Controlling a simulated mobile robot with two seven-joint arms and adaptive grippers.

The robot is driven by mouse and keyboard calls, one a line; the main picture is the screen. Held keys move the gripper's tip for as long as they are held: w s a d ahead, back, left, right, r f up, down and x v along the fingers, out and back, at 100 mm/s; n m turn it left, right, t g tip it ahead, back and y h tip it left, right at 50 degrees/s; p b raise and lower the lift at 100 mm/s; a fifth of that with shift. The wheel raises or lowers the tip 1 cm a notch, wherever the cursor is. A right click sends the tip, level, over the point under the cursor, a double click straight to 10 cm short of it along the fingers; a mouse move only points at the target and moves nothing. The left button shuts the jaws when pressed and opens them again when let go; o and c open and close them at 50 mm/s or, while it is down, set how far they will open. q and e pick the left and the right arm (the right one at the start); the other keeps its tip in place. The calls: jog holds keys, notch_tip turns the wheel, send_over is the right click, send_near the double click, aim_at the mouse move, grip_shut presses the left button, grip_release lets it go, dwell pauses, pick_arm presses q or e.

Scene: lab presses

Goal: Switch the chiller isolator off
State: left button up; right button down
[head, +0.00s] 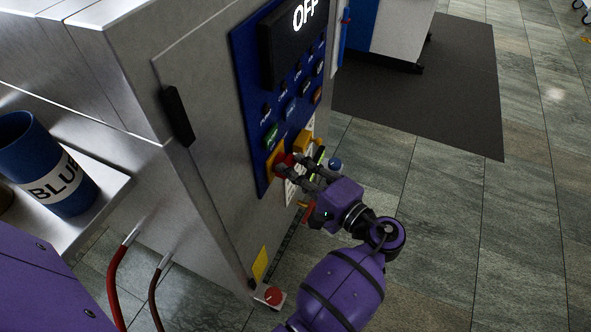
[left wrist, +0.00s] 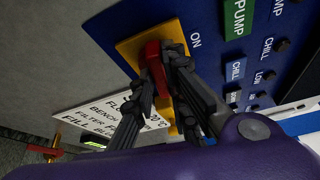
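The chiller isolator is a red rotary handle (head: 282,162) on a yellow plate (head: 273,170), low on the blue control panel of a steel cabinet. In the left wrist view the red handle (left wrist: 154,66) stands out from the yellow plate (left wrist: 137,45), with "ON" printed beside the plate. My left gripper (head: 291,166) is at the handle. Its dark fingers (left wrist: 158,76) lie on both sides of the handle and appear closed on it. The fingers partly hide the handle and plate. My right gripper is not in view.
The panel's display (head: 296,30) reads "OFF", with several buttons below it. A blue cup (head: 45,165) stands on a shelf (head: 105,188) at left.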

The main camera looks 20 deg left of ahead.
pick_arm(q)
grip_shut()
jog(key=shift+f+n+y+b, duration=0.1)
jog(key=shift+n+y+b, duration=0.2)
jog(key=shift+n+b, duration=0.7)
jog(key=o, duration=0.6)
grip_release()
jog(key=shift+o, duration=0.2)
jog(key=v, duration=1.2)
jog(key=shift+s, duration=0.15)
